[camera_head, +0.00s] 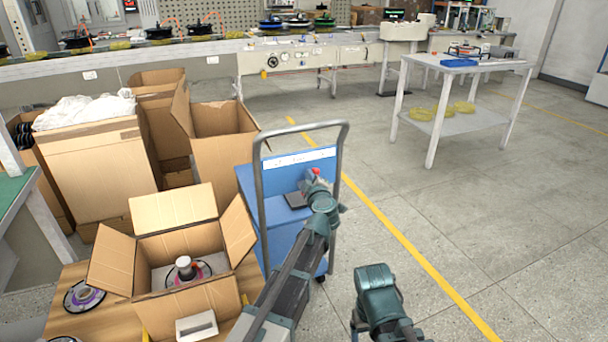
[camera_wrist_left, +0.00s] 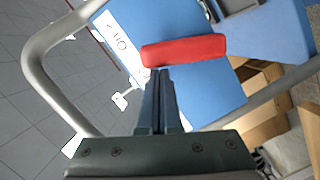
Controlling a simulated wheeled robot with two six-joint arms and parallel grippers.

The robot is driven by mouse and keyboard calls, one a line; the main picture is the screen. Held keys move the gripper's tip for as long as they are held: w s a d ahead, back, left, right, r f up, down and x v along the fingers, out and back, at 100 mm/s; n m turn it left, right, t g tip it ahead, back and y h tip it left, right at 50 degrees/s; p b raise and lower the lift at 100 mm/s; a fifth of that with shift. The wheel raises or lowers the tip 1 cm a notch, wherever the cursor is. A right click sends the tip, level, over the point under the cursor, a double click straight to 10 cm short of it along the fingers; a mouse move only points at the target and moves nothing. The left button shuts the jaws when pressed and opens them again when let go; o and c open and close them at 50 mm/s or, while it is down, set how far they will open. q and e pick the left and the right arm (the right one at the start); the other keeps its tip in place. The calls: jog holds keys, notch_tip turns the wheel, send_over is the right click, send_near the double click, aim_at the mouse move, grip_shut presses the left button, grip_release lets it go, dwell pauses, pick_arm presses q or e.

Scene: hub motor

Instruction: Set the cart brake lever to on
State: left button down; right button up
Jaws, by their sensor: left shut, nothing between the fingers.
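The blue cart (camera_head: 252,190) has a grey tubular push handle (camera_head: 258,180) and a white label strip (camera_head: 285,161) on its upper panel. The red brake lever (camera_head: 315,171) shows as a small red tip at the panel, partly hidden by my left arm. In the left wrist view the lever (camera_wrist_left: 184,50) is a red bar lying across the blue panel beside the label (camera_wrist_left: 122,42). My left gripper (camera_head: 309,180) is at the lever, inside the handle frame. Its fingers (camera_wrist_left: 160,72) are shut and empty, tips at the bar's lower edge; contact cannot be told. My right gripper is outside the view.
An open carton (camera_head: 205,300) with a hub part (camera_head: 184,268) stands left of the cart. More cartons (camera_head: 100,170) are behind it. A white table (camera_head: 470,62) stands at the back right.

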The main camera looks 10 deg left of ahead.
pick_arm(q)
jog(key=shift+w+d+f+m, duration=0.2)
jog(key=shift+w+d+m, duration=0.1)
jog(key=shift+w+d, duration=0.4)
jog(key=shift+d, duration=0.3)
jog(key=shift+s+a+r, duration=0.2)
jog(key=shift+a+r, duration=0.05)
jog(key=shift+r, duration=0.1)
jog(key=s+d+r+p, duration=0.2)
jog(key=s+r+p, duration=0.1)
jog(key=s, duration=0.7)
jog(key=shift+s+r+p, duration=0.15)
jog(key=shift+r+p, duration=0.25)
jog(key=shift+p, duration=0.15)
